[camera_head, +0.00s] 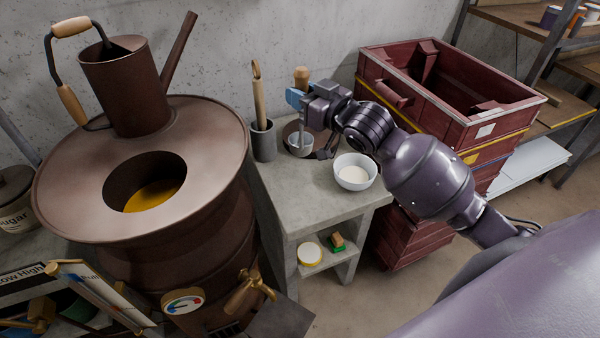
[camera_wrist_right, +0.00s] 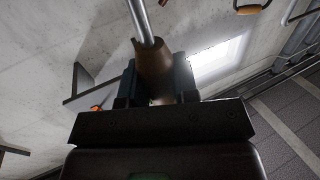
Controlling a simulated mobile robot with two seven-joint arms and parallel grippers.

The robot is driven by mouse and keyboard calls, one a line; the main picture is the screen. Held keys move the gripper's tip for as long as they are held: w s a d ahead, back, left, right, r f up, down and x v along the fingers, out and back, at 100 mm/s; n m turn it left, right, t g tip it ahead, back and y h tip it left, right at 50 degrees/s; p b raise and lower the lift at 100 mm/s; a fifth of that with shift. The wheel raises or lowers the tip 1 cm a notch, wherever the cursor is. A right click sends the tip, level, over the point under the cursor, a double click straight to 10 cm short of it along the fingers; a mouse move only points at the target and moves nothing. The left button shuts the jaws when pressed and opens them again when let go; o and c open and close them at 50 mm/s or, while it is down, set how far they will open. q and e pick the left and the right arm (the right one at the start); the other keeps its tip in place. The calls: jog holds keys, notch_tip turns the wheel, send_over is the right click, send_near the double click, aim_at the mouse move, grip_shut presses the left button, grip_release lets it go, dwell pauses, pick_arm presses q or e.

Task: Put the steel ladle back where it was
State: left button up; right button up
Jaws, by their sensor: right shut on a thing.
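The steel ladle (camera_head: 302,129) hangs upright, its wooden handle (camera_head: 302,76) up and its small round cup down. My right gripper (camera_head: 297,98), with blue fingers, is shut on it in the upper part. In the right wrist view the brown handle (camera_wrist_right: 152,65) sits between the two fingers, with the steel rod (camera_wrist_right: 143,20) running away from it. My left gripper is not in view.
A white bowl (camera_head: 355,173) of pale contents stands at the stand's front right. A grey pot (camera_head: 263,142) with a wooden tool is left of the ladle. Dark red crates (camera_head: 440,110) rise at the right, a large brown boiler (camera_head: 215,130) at the left.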

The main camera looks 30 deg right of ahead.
aim_at(301, 142)
notch_tip(301, 142, down, 17)
jog(key=shift+f+b, duration=0.2)
jog(key=shift+b, duration=0.15)
jog(key=shift+f, duration=0.1)
dwell(0.3)
jog(key=o, duration=1)
jog(key=shift+c, duration=0.2)
